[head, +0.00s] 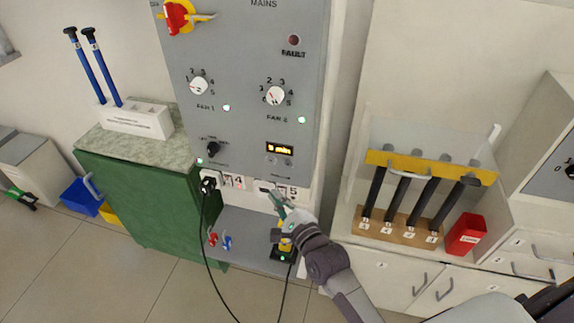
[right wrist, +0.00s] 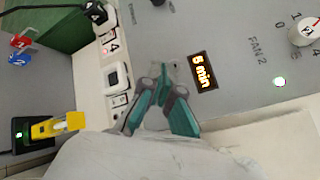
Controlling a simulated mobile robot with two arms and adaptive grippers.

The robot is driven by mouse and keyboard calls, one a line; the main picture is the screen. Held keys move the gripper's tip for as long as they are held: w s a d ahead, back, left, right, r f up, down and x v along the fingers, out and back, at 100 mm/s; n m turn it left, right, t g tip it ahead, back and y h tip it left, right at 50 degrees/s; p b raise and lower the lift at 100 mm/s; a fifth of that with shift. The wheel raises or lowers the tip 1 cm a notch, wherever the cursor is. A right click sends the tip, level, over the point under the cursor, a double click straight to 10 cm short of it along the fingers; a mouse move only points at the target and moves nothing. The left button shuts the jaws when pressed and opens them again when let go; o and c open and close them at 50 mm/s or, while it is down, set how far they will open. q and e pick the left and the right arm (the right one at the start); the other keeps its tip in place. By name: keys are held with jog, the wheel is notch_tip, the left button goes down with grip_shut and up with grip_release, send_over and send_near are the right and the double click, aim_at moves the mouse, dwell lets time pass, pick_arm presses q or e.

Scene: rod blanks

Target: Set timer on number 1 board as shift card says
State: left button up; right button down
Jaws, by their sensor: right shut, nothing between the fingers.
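The grey board (head: 240,125) faces me, with its small timer display (head: 280,149) lit in orange. In the right wrist view the timer display (right wrist: 203,72) reads 5 min. Small buttons sit beside the display in that view; the gripper partly covers this area. My right gripper (head: 277,198) is shut and empty, in front of the board's lower edge by the sockets. In the right wrist view its teal fingertips (right wrist: 163,73) point at the panel near the display; I cannot tell whether they touch. I cannot make out a shift card or a board number. My left gripper is out of view.
Fan knobs (head: 275,96) and a red-yellow mains switch (head: 178,17) are higher on the board. A black plug (head: 208,184) with a hanging cable is left of the gripper. A rack of black rods (head: 405,200) and a red bin (head: 466,235) stand right. A green cabinet (head: 150,205) stands left.

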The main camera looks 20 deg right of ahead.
aim_at(289, 164)
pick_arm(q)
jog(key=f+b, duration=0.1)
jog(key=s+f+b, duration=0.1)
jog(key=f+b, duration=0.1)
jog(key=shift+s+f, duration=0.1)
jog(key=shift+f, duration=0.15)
pick_arm(e)
jog(key=w+d, duration=0.1)
jog(key=w, duration=0.1)
jog(key=w+d, duration=0.3)
jog(key=w, duration=0.2)
jog(key=shift+d, duration=0.4)
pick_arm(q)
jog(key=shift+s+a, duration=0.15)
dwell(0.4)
pick_arm(e)
jog(key=shift+w+d, duration=0.2)
jog(key=shift+w, duration=0.1)
